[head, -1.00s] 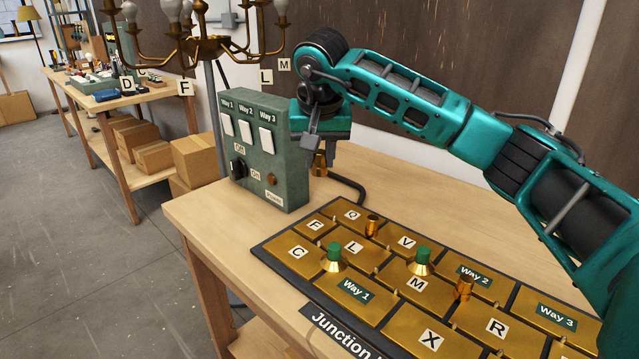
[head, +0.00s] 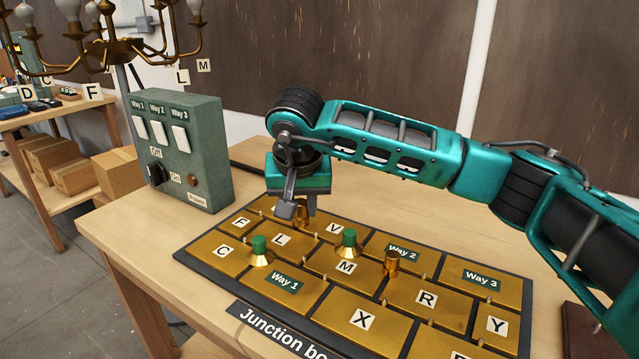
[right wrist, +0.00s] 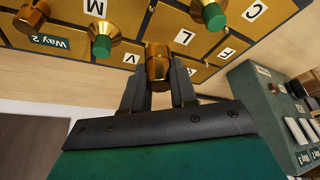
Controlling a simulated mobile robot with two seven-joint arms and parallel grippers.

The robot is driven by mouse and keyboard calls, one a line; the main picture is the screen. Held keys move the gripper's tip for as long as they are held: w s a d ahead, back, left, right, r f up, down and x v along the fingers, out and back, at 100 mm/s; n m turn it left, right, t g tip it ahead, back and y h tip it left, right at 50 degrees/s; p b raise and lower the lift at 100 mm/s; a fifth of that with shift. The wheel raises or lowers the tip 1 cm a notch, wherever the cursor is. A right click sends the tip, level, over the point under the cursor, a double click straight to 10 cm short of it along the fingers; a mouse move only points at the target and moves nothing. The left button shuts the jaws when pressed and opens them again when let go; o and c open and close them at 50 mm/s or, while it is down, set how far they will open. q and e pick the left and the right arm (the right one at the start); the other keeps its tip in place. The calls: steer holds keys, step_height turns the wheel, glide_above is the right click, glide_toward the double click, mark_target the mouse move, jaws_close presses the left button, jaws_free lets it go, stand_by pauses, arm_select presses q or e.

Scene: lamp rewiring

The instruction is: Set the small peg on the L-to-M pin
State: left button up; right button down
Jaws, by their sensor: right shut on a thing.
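My right gripper (head: 303,204) points down over the far side of the junction board (head: 180,256), near plates Q and V. It is shut on a brass peg (right wrist: 158,68), which shows between its fingers in the right wrist view. I cannot tell whether the peg touches the board or whether another peg stands just beyond it. Plate L (head: 270,238) and plate M (head: 335,262) lie nearer the front. A green-topped brass peg (head: 349,242) stands at the V and M edge, another (head: 260,252) between C and L. My left gripper is not in view.
A plain brass peg (head: 391,262) stands between M and Way 2. A green switch box (head: 185,165) stands on the table left of the board. A chandelier (head: 105,48) hangs at upper left. Bare table (head: 130,225) lies left of the board.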

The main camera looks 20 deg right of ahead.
mark_target(303, 226)
steer(key=shift+s+d+f, duration=0.1)
steer(key=shift+s+f, duration=0.1)
steer(key=shift+f, duration=0.2)
steer(key=shift+f+b, duration=0.65)
steer(key=shift+f, duration=0.15)
step_height(303, 226, down, 4)
steer(key=shift+r+b, duration=0.1)
steer(key=shift+b, duration=1.15)
steer(key=shift+f, duration=0.5)
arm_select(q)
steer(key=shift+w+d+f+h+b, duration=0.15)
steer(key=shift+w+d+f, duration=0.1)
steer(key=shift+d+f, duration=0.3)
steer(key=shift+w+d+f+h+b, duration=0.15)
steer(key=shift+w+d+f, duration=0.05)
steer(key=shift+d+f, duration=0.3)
arm_select(e)
steer(key=shift+f, duration=0.1)
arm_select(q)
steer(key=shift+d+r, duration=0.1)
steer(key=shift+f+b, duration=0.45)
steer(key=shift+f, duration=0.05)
arm_select(e)
steer(key=shift+f, duration=0.6)
steer(key=c, duration=0.8)
jaws_free()
